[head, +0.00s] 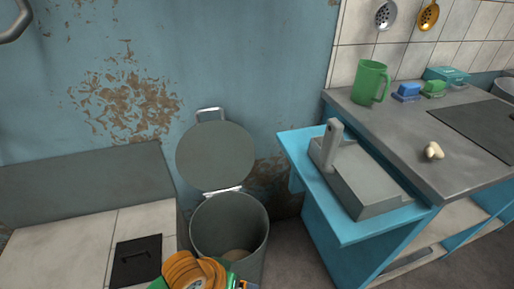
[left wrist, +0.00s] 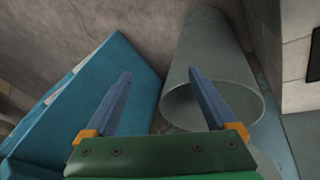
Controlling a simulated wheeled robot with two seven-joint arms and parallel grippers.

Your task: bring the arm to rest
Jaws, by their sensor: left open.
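My left gripper (left wrist: 158,73) is open in the left wrist view, with two blue fingers apart and nothing between them. An orange and green part of my arm shows at the bottom edge of the head view, in front of the grey bin (head: 230,222); no fingertips can be made out there. The bin also shows in the left wrist view (left wrist: 205,60), behind the right finger. Its round lid (head: 215,156) stands open against the wall. Something pale lies inside the bin, too dim to name. My right gripper is not in view.
A blue cabinet (head: 345,228) with a grey box (head: 365,185) on top stands right of the bin. The counter (head: 395,125) holds a green mug (head: 371,82), sponges (head: 407,91) and a small pale item (head: 433,150). A tiled ledge (head: 65,250) is at left.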

